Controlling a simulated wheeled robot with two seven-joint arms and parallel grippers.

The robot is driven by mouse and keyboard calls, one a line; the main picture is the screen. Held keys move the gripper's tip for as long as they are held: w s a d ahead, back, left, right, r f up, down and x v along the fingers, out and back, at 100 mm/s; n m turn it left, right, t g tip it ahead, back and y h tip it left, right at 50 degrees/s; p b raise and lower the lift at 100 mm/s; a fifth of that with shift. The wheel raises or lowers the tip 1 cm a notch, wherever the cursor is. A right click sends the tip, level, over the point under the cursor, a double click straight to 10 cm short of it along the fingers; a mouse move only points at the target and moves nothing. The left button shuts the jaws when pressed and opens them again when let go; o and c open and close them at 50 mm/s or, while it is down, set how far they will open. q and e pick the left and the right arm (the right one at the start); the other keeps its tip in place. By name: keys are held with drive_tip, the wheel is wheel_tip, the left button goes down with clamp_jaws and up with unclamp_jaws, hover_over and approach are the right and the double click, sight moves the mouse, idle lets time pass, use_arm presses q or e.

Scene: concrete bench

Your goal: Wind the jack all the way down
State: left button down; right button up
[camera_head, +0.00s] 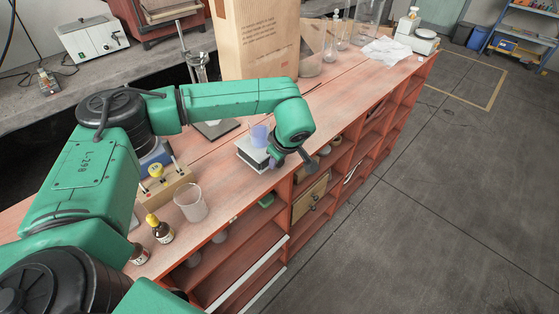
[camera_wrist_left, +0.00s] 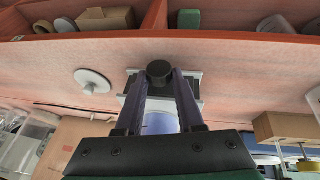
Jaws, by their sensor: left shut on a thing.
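The lab jack (camera_head: 252,156) is a small light-grey platform near the front edge of the red bench. A bluish translucent beaker (camera_head: 259,136) stands on its top; it also shows between my fingers in the left wrist view (camera_wrist_left: 160,124). The jack's black round knob (camera_wrist_left: 159,70) faces the bench's front edge. My left gripper (camera_head: 280,160) has a finger on each side of the knob and is shut on it. The jack's height is hard to judge, as the gripper hides part of its side. My right gripper is not in view.
A glass beaker (camera_head: 190,202), a wooden block (camera_head: 166,188) and small bottles (camera_head: 160,230) stand to the left of the jack. A large paper bag (camera_head: 258,40) stands behind. A white disc (camera_wrist_left: 93,81) lies beside the jack. Open shelves (camera_head: 240,262) lie below the front edge.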

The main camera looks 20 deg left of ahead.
use_arm(q)
drive_tip(key=shift+f+t+b, duration=0.4)
drive_tip(key=shift+b, duration=0.2)
drive_tip(key=shift+s+r+h, duration=0.15)
drive_tip(key=shift+h, duration=0.15)
drive_tip(key=shift+r+t, duration=0.2)
drive_tip(key=shift+t, duration=0.1)
drive_tip(key=shift+r, duration=0.1)
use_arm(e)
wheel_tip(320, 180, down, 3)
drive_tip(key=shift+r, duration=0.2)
use_arm(q)
drive_tip(key=c, duration=0.6)
unclamp_jaws()
drive_tip(key=shift+o, duration=0.4)
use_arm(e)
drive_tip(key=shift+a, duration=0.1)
